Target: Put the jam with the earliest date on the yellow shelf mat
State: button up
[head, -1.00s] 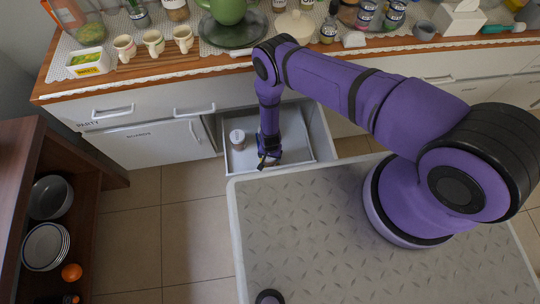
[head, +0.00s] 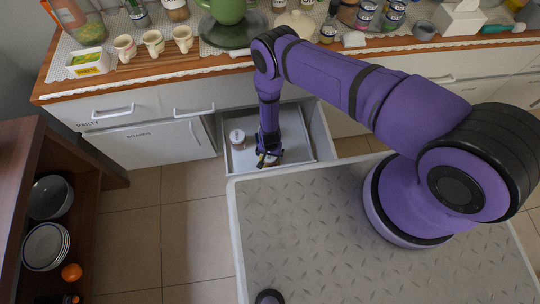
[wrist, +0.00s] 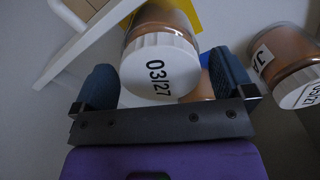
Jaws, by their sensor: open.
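A jar with a brown body and white lid marked 03/27 (wrist: 160,72) is between the fingers of my open gripper (wrist: 163,92) in the wrist view. I cannot tell whether the fingers touch it. A second jar (wrist: 285,58) stands to the right, its label partly reading "JA" and its lid date only partly readable. In the head view my gripper (head: 268,160) reaches down into the open drawer (head: 298,135). A white-lidded jar (head: 237,137) stands left of it there. A yellow surface (wrist: 207,10) shows behind the 03/27 jar; I cannot tell whether it is the mat.
The counter (head: 180,68) above the drawer is crowded with cups, a green pot (head: 226,10) and several jars. A dark wooden shelf (head: 95,190) at left holds bowls, plates and an orange (head: 71,272). The floor between is clear.

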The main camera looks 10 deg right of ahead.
notch_tip(320, 180, up, 10)
dwell(0.5)
jog(key=shift+s, duration=0.15)
dwell(0.3)
